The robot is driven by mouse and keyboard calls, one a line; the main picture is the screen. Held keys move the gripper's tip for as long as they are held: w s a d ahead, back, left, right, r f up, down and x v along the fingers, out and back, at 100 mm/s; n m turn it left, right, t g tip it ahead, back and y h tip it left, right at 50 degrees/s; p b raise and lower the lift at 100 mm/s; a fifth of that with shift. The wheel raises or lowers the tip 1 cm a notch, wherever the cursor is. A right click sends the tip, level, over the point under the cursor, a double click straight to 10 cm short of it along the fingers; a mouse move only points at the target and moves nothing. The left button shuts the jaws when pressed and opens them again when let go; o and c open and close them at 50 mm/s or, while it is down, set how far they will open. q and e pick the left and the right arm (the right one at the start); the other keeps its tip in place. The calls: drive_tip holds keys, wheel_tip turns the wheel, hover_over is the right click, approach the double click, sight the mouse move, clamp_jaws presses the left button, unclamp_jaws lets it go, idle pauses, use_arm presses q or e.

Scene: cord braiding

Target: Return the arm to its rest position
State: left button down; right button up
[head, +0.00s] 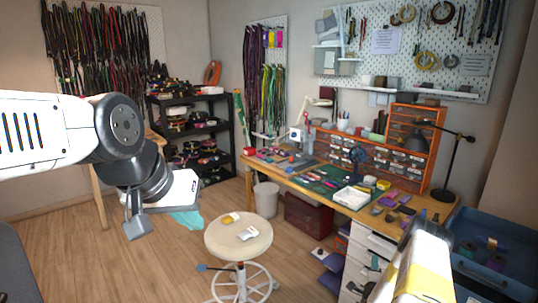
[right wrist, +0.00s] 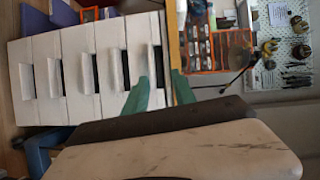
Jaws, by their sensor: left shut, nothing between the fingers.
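My left arm reaches in from the left in the head view. Its gripper (head: 137,228) hangs down over the wooden floor, shut and empty, well short of the workbench. My right arm comes up from the bottom right of the head view, in front of the white drawers. In the right wrist view, the two green fingertips of my right gripper (right wrist: 160,92) stand apart with nothing seen between them. The drawer unit and the bench edge lie beyond them.
The workbench (head: 325,190) carries a green mat, tools, a white tray and an orange drawer cabinet (head: 405,155). White drawers (head: 372,243) stand below its right end. A round stool (head: 238,236) stands left of the bench. A blue bin (head: 495,232) is at far right.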

drive_tip(key=w+a+r+n+g+y, duration=0.1)
drive_tip(key=w+a+r+n, duration=0.15)
drive_tip(key=r, duration=0.65)
drive_tip(key=w+a+r+n+y, duration=0.2)
drive_tip(key=w+r+n, duration=0.1)
drive_tip(key=r, duration=0.5)
drive_tip(key=w+a+r+n+g+y, duration=0.1)
drive_tip(key=w+a+r+n, duration=0.2)
drive_tip(key=r, duration=0.6)
drive_tip(key=s+a+r+n+g+y, duration=0.2)
drive_tip(key=s+a+r+n, duration=0.3)
drive_tip(key=r, duration=0.6)
drive_tip(key=s+a+r+n+g+y, duration=0.1)
drive_tip(key=s+a+r, duration=0.4)
drive_tip(key=s, duration=0.2)
drive_tip(key=s+a+r+n+g, duration=0.1)
drive_tip(key=s+a+r+n, duration=0.1)
drive_tip(key=s+a+r, duration=0.4)
drive_tip(key=s+a+n+g+y, duration=0.1)
drive_tip(key=s+a+n, duration=0.1)
drive_tip(key=s, duration=1.1)
drive_tip(key=s+a+n+g+y, duration=0.1)
drive_tip(key=s+a+n+g, duration=0.1)
drive_tip(key=s, duration=1.1)
drive_tip(key=shift+a+n+g, duration=0.2)
drive_tip(key=shift+n+g, duration=0.1)
drive_tip(key=shift+n, duration=0.55)
drive_tip(key=shift+r, duration=0.1)
